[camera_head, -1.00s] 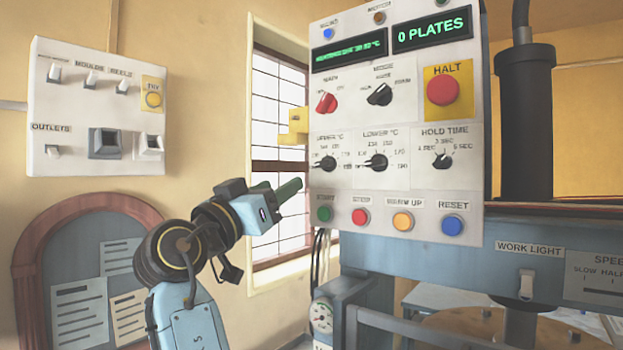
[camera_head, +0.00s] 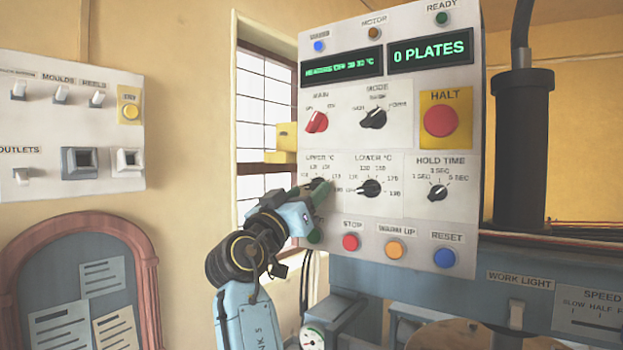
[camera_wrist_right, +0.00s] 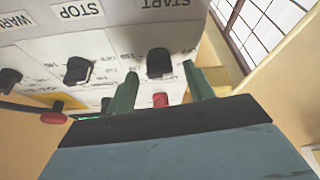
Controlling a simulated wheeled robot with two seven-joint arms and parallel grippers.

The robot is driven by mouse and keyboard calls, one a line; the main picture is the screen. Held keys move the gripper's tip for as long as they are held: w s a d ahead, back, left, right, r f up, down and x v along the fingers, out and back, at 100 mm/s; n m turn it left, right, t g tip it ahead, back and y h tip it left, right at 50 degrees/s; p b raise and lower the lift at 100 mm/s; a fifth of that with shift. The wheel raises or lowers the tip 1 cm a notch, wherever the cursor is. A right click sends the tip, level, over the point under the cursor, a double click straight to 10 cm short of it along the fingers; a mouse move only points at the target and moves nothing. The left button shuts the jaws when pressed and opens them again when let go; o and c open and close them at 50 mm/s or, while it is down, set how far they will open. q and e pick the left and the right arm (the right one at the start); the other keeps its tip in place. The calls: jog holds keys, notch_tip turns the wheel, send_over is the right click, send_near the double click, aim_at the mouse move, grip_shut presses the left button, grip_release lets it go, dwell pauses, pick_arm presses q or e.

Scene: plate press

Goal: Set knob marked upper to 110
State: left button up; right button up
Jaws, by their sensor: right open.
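The knob marked UPPER °C is on the white control panel (camera_head: 290,100), left of the LOWER °C knob (camera_head: 370,188). In the head view my right gripper (camera_head: 321,188) is in front of it and hides most of it. In the right wrist view the black upper knob (camera_wrist_right: 158,62) lies between the two green fingers of my open right gripper (camera_wrist_right: 160,70), with a gap on each side. I cannot tell which number its pointer is on. My left gripper is out of view.
The red MAIN knob (camera_head: 317,122) is above and the START button (camera_head: 314,236) below, partly covered by my arm. The STOP button (camera_head: 350,242) is close by. A yellow block (camera_head: 284,145) juts out at the panel's left edge. A switch panel (camera_head: 70,125) hangs at far left.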

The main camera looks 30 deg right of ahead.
jog(key=shift+w+d+r, duration=0.15)
jog(key=shift+w+d, duration=0.05)
jog(key=shift+d, duration=0.25)
jog(key=c, duration=1)
jog(key=m+g+b, duration=0.1)
jog(key=m+b, duration=0.1)
jog(key=b, duration=0.1)
jog(key=m+g+h+b, duration=0.1)
jog(key=m+b, duration=0.2)
jog(key=b, duration=0.1)
jog(key=shift+w+a+m+g, duration=0.1)
jog(key=shift+w+m+g, duration=0.05)
jog(key=shift+m+g, duration=0.15)
jog(key=shift+m+g+b, duration=0.5)
jog(key=shift+m+b, duration=0.15)
jog(key=shift+m, duration=0.45)
jog(key=shift+w+r+m+g, duration=0.15)
jog(key=shift+m+g, duration=0.85)
jog(key=shift+m, duration=1)
